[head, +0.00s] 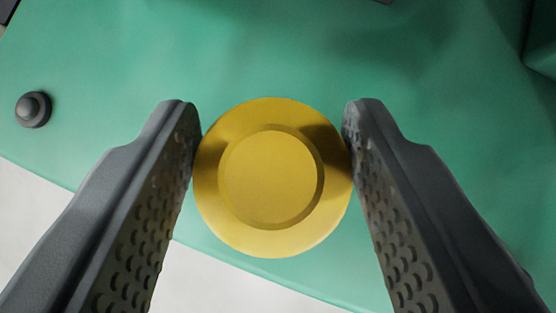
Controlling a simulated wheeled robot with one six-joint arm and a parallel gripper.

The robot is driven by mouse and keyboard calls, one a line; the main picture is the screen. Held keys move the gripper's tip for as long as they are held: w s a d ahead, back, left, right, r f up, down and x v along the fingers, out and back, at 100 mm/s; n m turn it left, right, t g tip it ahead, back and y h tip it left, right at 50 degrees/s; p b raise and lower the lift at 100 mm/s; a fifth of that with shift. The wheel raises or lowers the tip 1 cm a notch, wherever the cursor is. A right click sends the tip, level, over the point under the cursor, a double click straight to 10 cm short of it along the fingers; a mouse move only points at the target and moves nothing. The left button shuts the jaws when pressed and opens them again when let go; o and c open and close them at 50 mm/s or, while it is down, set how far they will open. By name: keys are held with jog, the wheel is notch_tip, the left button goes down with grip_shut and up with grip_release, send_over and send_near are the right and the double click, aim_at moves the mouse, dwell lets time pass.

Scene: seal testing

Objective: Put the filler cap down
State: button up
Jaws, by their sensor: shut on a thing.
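The filler cap (270,178) is a round, gold-yellow disc with a raised ring around a flat centre. It is in the middle of the head view. My gripper (272,135) is shut on it, with one dark grey, textured finger against its left edge and the other against its right edge. The underside of the cap is hidden. From this view straight onto it, I cannot tell whether the cap touches the green surface below or is held above it.
The green surface (270,50) fills most of the view. A small dark round knob (33,109) sits on it at the left. The surface's edge runs diagonally along the bottom, with a pale floor beyond. Dark objects show partly at the top edge. Green around the cap is clear.

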aim_at(272, 177)
jog(key=shift+f, duration=2.25)
jog(key=shift+f, duration=0.15)
jog(key=o, duration=1)
jog(key=shift+o, duration=0.2)
jog(key=shift+r, duration=0.2)
jog(key=v, duration=1.2)
